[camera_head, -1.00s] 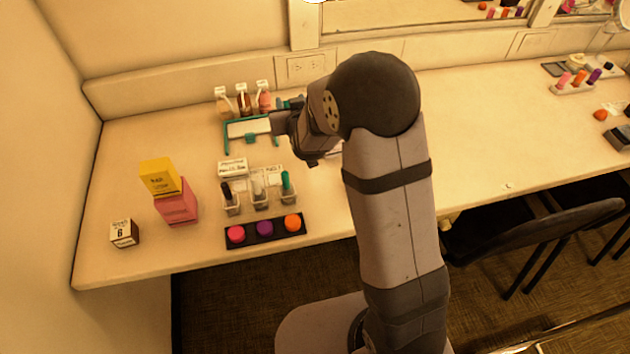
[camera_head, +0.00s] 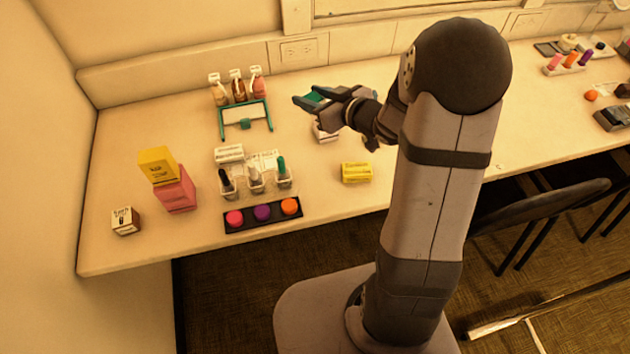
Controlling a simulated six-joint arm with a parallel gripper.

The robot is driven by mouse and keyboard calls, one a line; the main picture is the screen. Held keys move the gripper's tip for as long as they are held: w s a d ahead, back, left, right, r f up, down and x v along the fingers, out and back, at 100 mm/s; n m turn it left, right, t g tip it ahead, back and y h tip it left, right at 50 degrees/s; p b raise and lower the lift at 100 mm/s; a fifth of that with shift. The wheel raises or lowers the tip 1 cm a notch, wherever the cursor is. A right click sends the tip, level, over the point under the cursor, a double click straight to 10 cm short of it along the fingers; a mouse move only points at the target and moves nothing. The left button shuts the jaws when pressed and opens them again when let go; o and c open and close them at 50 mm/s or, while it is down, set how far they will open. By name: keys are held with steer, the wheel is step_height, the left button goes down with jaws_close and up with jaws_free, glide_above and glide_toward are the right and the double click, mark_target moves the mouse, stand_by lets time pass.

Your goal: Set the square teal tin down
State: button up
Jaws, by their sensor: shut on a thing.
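The square teal tin (camera_head: 314,98) is between the fingers of my gripper (camera_head: 308,101), which is shut on it. The dark fingers and wrist hide part of the tin. My gripper reaches left from the arm, over the back part of the counter. The tin is right of the teal-framed stand and the bottles. It appears held above the counter, though its exact height is hard to tell.
A white item (camera_head: 326,135) is partly hidden below my gripper. A yellow box (camera_head: 356,172) lies nearer the front edge. Bottles (camera_head: 237,88), a teal-framed stand (camera_head: 245,123), small cups (camera_head: 255,181) and a palette (camera_head: 263,214) stand left. Bare counter lies between stand and gripper.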

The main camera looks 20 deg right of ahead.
steer(key=s+a+n+g+y+p, duration=0.1)
steer(key=s+a+n+g+y, duration=0.2)
steer(key=s, duration=0.8)
steer(key=n, duration=0.1)
glide_above(314, 184)
steer(key=shift+y, duration=0.4)
steer(key=shift+f, duration=5.85)
steer(key=shift+f, duration=0.1)
steer(key=shift+f, duration=2)
steer(key=shift+f, duration=0.1)
steer(key=o, duration=1.1)
